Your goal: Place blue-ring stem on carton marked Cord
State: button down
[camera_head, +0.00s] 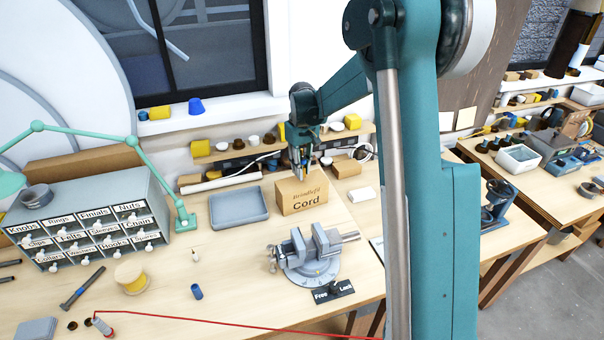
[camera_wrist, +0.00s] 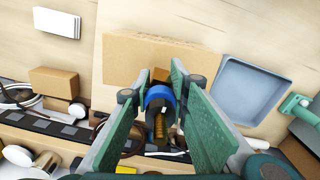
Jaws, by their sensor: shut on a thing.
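The carton marked Cord (camera_head: 302,198) is a brown box standing on the bench behind the vise. It also shows in the wrist view (camera_wrist: 125,60). My gripper (camera_head: 301,168) is over the carton's top, fingers pointing down. In the wrist view my gripper (camera_wrist: 162,85) is shut on the blue-ring stem (camera_wrist: 160,95), a piece with a bright blue ring and a brass-coloured threaded end. The stem's other end shows brown by the carton's edge. I cannot tell whether the stem touches the carton. In the head view the stem is too small to make out.
A grey-blue tray (camera_head: 238,221) lies left of the carton. The vise (camera_head: 308,255) stands in front of it. A labelled drawer cabinet (camera_head: 95,215) and a green lamp arm (camera_head: 160,178) are at left. A shelf with small parts (camera_head: 230,152) runs behind. A white block (camera_head: 362,194) lies at right.

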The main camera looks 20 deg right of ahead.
jog(key=shift+f, duration=1.05)
jog(key=shift+f, duration=0.15)
jog(key=c, duration=2.2)
grip_release()
jog(key=shift+r, duration=0.25)
notch_tip(320, 180, up, 12)
jog(key=shift+f, duration=0.1)
